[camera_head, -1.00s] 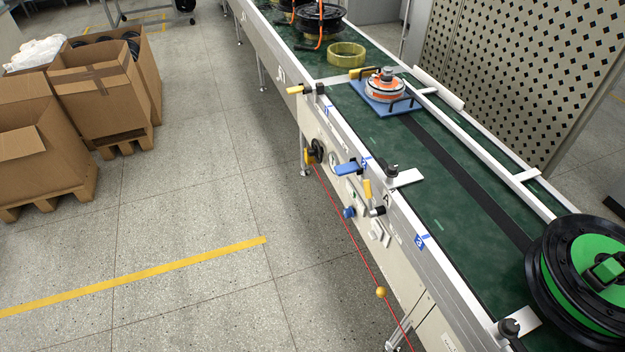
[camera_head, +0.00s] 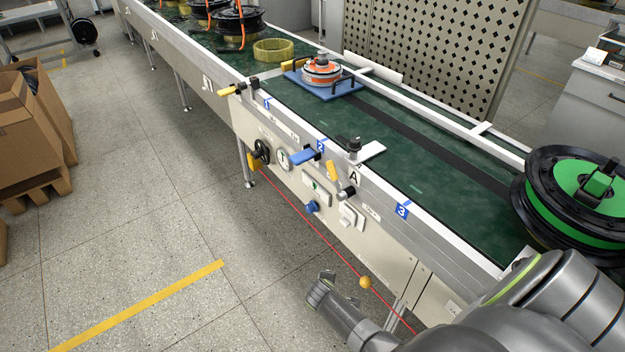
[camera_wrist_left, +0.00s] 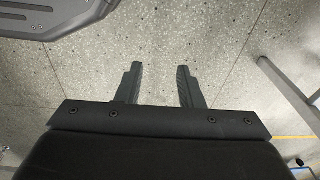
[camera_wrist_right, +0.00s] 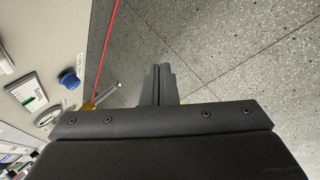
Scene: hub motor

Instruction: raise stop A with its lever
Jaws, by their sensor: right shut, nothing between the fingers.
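Stop A is a black knob with a white plate (camera_head: 370,151) that reaches over the near edge of the green belt; an "A" label is below it on the rail. A lever with a yellow handle (camera_head: 333,170) sits just left of the label, beside a dark-tipped metal piece (camera_head: 346,193). My right gripper (camera_head: 321,288) is shut and empty, low in front of the conveyor, well below the lever and apart from it. Its closed fingers (camera_wrist_right: 158,80) show over the floor in the right wrist view. My left gripper (camera_wrist_left: 160,85) is open and empty above the floor.
A blue lever (camera_head: 302,157) and another yellow lever (camera_head: 232,89) are on the same rail. A red cord with a yellow ball (camera_head: 366,282) runs along the front panel near my right gripper. A green-black reel (camera_head: 585,195) and an orange-white part on a blue tray (camera_head: 330,88) are on the belt.

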